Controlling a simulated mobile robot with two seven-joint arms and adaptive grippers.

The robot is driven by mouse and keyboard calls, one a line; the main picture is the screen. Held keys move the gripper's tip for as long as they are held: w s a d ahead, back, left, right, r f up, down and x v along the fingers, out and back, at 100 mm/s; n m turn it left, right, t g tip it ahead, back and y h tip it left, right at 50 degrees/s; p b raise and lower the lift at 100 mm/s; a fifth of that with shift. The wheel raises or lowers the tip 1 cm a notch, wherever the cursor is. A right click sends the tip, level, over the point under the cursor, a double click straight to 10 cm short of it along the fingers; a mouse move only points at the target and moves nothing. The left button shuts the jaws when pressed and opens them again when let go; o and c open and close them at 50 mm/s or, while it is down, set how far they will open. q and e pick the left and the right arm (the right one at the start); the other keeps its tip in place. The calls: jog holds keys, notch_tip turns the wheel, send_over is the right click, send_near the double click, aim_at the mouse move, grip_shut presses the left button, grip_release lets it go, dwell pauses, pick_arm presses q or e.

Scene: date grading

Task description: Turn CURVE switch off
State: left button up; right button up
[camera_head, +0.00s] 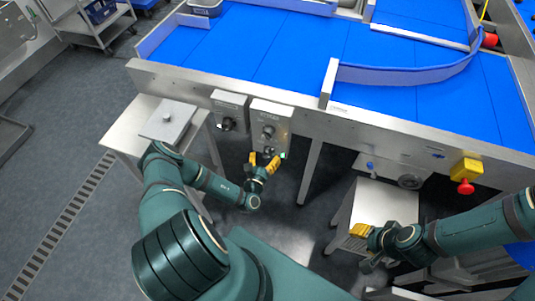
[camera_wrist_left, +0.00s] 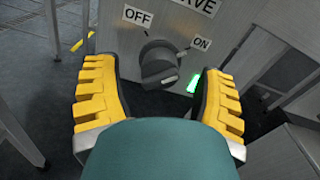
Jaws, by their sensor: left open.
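The CURVE switch is a dark rotary knob (camera_wrist_left: 160,66) on a grey control box (camera_wrist_left: 240,25). In the left wrist view its label is partly cut off, with OFF at upper left and ON at upper right. A green lamp (camera_wrist_left: 193,83) glows below ON. In the head view the knob (camera_head: 268,132) is on the right-hand box of two under the conveyor edge. My left gripper (camera_head: 265,163) is open just below and in front of it. Its yellow fingers frame the knob in the wrist view, with no contact visible. My right gripper (camera_head: 362,231) is at lower right; its opening is unclear.
A second control box (camera_head: 230,112) with a knob is close on the left. The blue conveyor (camera_head: 250,45) stands above. A steel side table (camera_head: 130,135) is at left. A red emergency button (camera_head: 466,187) and a steel stand (camera_head: 385,205) are at right.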

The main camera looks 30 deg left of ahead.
pick_arm(q)
jog(key=shift+x, duration=1.1)
jog(key=c, duration=1.2)
jog(key=shift+n, duration=0.3)
jog(key=n, duration=0.4)
jog(key=shift+a, duration=0.1)
grip_shut()
jog(key=n+b, duration=0.1)
jog(key=n, duration=0.3)
jog(key=shift+n, duration=0.3)
jog(key=n, duration=0.4)
jog(key=shift+a+b, duration=0.1)
jog(key=shift+b, duration=0.2)
jog(key=n, duration=0.4)
jog(key=shift+n+b, duration=0.3)
jog(key=shift+b, duration=0.1)
